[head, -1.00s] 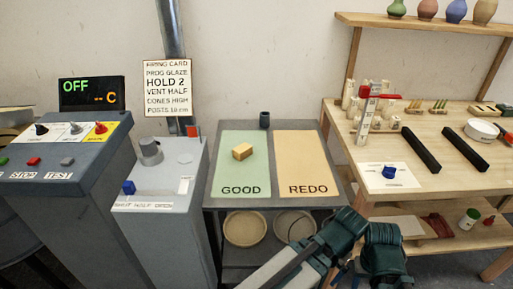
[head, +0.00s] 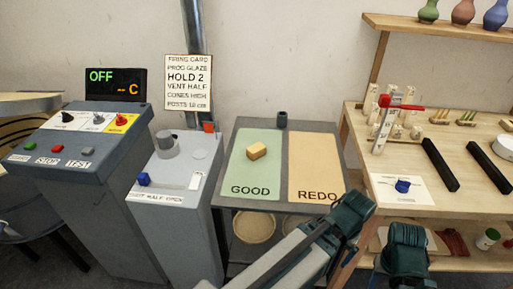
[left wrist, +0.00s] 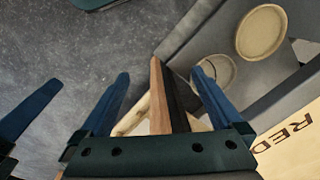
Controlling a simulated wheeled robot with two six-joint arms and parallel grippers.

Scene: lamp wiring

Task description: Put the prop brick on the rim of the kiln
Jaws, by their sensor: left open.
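A round, pale-rimmed vessel (head: 28,103), which looks like the kiln, is cut off at the far left edge of the head view. My left gripper (head: 352,212) is at the table's front right, away from the brick. In the left wrist view its blue fingers (left wrist: 160,80) are apart, with nothing held; wooden bench parts show beyond them. My right gripper (head: 407,245) is beside it to the right; its fingertips are unclear.
A control panel (head: 65,135) reading OFF and a grey vent pedestal (head: 165,215) with a blue knob stand between the kiln and the table. A tan REDO mat (head: 314,160) is right of GOOD. A wooden bench (head: 455,210) with black bars is at the right.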

